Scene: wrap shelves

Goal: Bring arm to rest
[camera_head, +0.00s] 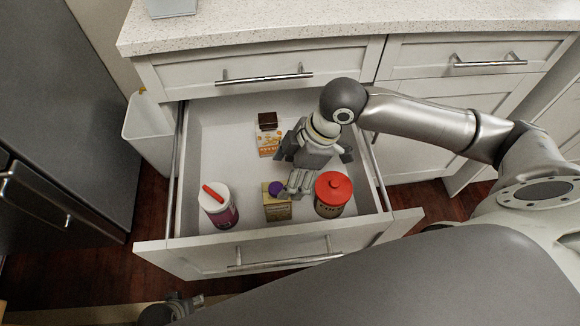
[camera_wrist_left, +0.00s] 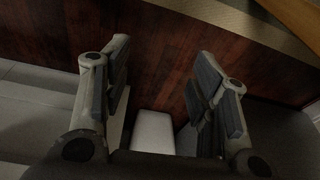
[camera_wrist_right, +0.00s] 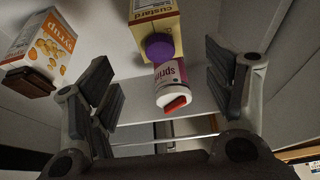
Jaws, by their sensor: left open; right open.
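My right arm reaches in from the right in the head view. Its gripper (camera_head: 300,182) hangs over the open drawer (camera_head: 205,130), among the items. In the right wrist view the right gripper (camera_wrist_right: 158,75) is open, with nothing gripped. Beyond its fingers are a custard carton with a purple cap (camera_wrist_right: 155,25) and a sprinkles jar with a white and red lid (camera_wrist_right: 170,80). My left gripper (camera_head: 182,306) is low at the bottom left of the head view, outside the drawer. In the left wrist view the left gripper (camera_wrist_left: 163,75) is open and empty above dark wood floor.
The drawer holds the sprinkles jar (camera_head: 222,212), custard carton (camera_head: 277,208), red-lidded jar (camera_head: 333,198) and a brown-topped carton (camera_head: 269,138). The drawer front (camera_head: 270,250) and the speckled countertop (camera_head: 250,30) border the right gripper's space. A white bin (camera_head: 148,130) stands left.

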